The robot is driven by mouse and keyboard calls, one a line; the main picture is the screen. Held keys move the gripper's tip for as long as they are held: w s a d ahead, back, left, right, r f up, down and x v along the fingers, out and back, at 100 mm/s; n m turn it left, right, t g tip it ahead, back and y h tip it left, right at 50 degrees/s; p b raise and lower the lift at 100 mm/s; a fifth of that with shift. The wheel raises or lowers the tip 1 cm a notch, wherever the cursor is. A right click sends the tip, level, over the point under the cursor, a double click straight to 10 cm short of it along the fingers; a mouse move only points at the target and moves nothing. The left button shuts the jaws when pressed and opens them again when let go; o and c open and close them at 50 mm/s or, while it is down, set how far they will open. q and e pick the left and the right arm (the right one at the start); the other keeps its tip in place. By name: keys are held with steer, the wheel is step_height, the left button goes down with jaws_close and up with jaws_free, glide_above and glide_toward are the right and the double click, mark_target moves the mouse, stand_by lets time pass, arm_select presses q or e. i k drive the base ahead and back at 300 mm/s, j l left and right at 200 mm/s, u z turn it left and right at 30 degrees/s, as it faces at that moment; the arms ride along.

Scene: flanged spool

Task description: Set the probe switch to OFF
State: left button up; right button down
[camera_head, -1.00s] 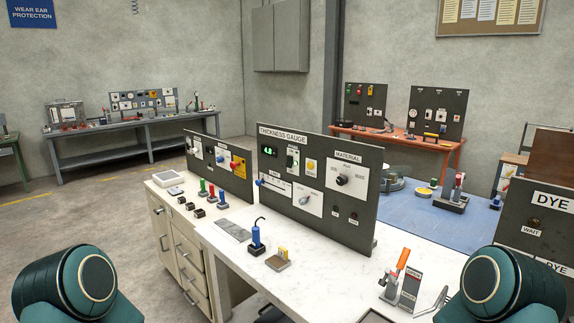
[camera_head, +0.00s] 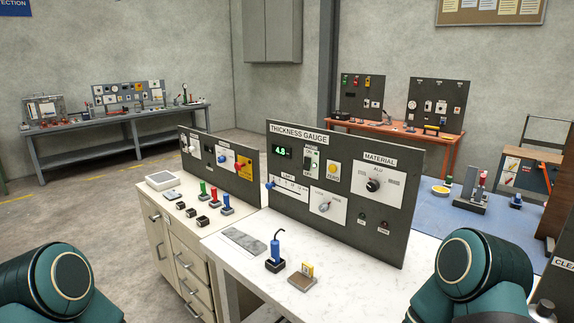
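The THICKNESS GAUGE panel (camera_head: 341,233) stands upright on the white-topped bench ahead of me. A small switch with a green part (camera_head: 311,161) sits on a pale plate at its upper middle, between the green-digit display (camera_head: 282,152) and the yellow ZERO button (camera_head: 333,171). Its small label and its setting are too small to read, so I cannot tell whether it is the probe switch. Below are a blue-knobbed slider (camera_head: 269,185) and a rotary knob (camera_head: 323,207). The MATERIAL knob (camera_head: 373,185) is at the right. My teal arm links show at both lower corners; neither gripper is in view.
A blue probe in a dark holder (camera_head: 275,255) and a yellow-topped block (camera_head: 304,276) stand before the panel. A grey plate (camera_head: 244,241) lies left of them. A second panel (camera_head: 221,167) adjoins at left, with several coloured-handled items before it. The benchtop's front right is clear.

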mark_target(307, 163)
steer(key=i+j+u, duration=0.1)
steer(key=i+j, duration=1.25)
steer(key=j, duration=0.15)
